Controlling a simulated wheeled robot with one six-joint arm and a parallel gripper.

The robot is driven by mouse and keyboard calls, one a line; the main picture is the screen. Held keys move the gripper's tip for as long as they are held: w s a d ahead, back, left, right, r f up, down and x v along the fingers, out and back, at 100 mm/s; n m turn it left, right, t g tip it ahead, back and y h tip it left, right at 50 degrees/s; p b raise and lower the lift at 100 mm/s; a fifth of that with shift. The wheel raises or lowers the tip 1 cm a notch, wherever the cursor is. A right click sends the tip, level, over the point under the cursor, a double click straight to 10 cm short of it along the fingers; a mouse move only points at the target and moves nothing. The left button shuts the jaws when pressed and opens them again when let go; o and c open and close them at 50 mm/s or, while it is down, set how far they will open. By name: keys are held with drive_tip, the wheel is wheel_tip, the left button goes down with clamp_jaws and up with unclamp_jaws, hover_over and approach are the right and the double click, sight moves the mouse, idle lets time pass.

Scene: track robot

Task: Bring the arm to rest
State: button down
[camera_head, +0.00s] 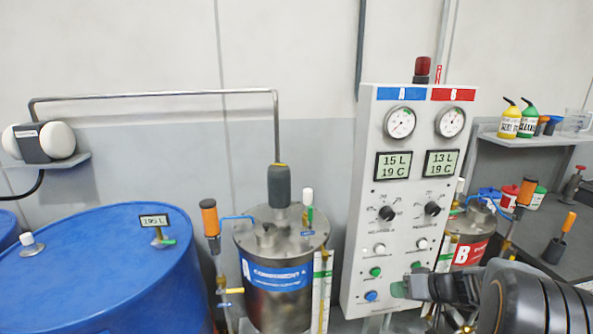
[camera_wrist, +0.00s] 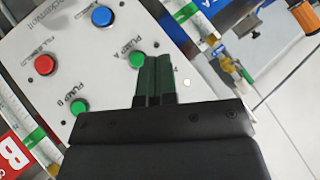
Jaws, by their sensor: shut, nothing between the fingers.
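My gripper (camera_head: 402,288) is in front of the lower part of the white control panel (camera_head: 360,240) in the head view, with my dark arm reaching in from the lower right. In the wrist view the two dark green fingers (camera_wrist: 156,80) are together, with nothing between them. Their tips overlap the panel face close to a green button (camera_wrist: 137,60); I cannot tell whether they touch it. A second green button (camera_wrist: 79,107), a red button (camera_wrist: 44,64) and a blue button (camera_wrist: 102,16) are nearby on the panel.
A blue drum (camera_head: 100,270) stands at the left and a steel tank (camera_head: 280,245) labelled as a component stands left of the panel. A red-labelled tank (camera_head: 468,252) is partly behind my arm. A shelf (camera_head: 540,140) with bottles and a dark bench (camera_head: 540,225) are at the right.

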drive_tip(key=s+a+f+m+g+h, duration=0.1)
drive_tip(key=s+a+m+g+h, duration=0.45)
drive_tip(key=s, duration=0.65)
drive_tip(key=s+a+r+n+t+h, duration=0.2)
drive_tip(key=s+a+r+n, duration=0.2)
drive_tip(key=a+r, duration=0.1)
drive_tip(key=shift+s+a, duration=0.35)
drive_tip(key=shift+a, duration=0.2)
drive_tip(key=shift+n, duration=0.25)
